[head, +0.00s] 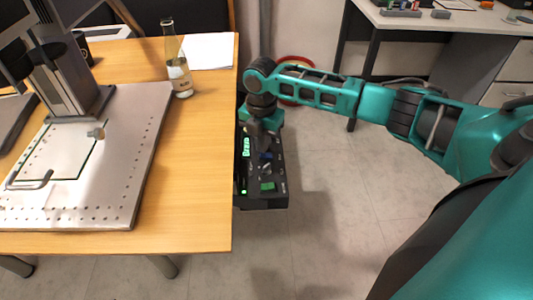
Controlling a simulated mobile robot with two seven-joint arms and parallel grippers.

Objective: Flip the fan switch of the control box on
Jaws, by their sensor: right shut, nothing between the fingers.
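The control box (264,202) is a black box low beside the right edge of the wooden table. Its top panel carries several small switches, green lit marks and white lettering that is too small to read. My right arm reaches in from the right, and my right gripper (262,150) points down over the panel. The gripper is shut and empty, at or just above the switches. I cannot tell whether it touches one. The gripper hides part of the panel, and I cannot make out which switch is the fan switch or its position. My left gripper is not in view.
The wooden table (207,150) fills the left, with a glass bottle (178,68), white paper (208,50) and the laser marker's perforated metal plate (135,150). A desk (450,22) stands at the back right. The floor (335,215) right of the box is clear.

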